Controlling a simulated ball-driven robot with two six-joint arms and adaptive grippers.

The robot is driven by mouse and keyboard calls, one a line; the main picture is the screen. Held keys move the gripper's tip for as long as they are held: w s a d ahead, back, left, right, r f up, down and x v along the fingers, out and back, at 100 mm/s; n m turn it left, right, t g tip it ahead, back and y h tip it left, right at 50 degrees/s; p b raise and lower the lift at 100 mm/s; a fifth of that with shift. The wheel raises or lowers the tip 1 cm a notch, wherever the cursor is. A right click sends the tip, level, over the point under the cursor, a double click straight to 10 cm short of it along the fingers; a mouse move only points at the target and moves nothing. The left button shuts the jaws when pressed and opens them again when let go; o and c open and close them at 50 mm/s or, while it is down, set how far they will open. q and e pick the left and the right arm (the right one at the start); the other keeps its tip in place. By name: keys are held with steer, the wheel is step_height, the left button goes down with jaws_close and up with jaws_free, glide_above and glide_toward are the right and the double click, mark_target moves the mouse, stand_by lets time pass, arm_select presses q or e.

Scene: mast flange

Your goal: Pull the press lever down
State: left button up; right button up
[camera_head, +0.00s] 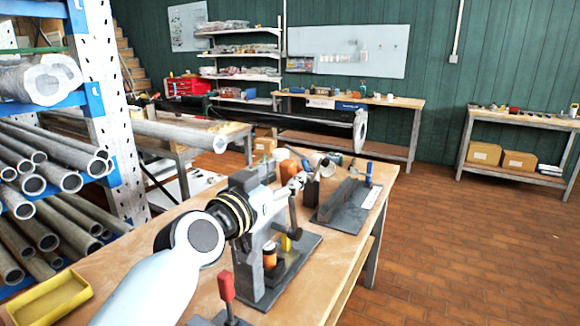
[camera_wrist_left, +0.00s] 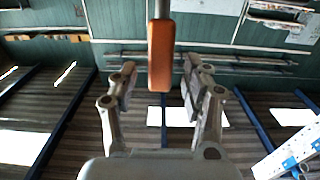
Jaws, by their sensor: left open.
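The grey press (camera_head: 249,255) stands on the workbench, partly hidden behind my left wrist. A dark bar (camera_head: 293,215) hangs at its right side. My left gripper (camera_head: 303,181) is open beside the upper part of the press. In the left wrist view, an orange-brown handle (camera_wrist_left: 161,55) on a grey rod shows between the open fingers of my left gripper (camera_wrist_left: 160,85). Its end has clear space to both fingers, so it is not gripped. An orange-brown shape (camera_head: 283,154) behind the gripper may be this handle; I cannot tell for sure. My right gripper is out of view.
A red-handled clamp (camera_head: 226,287) stands at the bench's front. A yellow tray (camera_head: 50,298) lies at the left. A dark fixture plate (camera_head: 345,207) is right of the press. A rack of metal pipes (camera_head: 45,165) borders the left. The brick floor (camera_head: 460,240) at right is clear.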

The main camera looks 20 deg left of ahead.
arm_select(q)
steer(key=shift+w+d, duration=0.15)
steer(key=shift+w, duration=0.55)
steer(key=shift+w+d, duration=0.1)
steer(key=shift+w, duration=0.6)
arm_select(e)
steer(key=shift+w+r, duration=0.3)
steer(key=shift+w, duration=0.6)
arm_select(q)
steer(key=c, duration=0.4)
jaws_close()
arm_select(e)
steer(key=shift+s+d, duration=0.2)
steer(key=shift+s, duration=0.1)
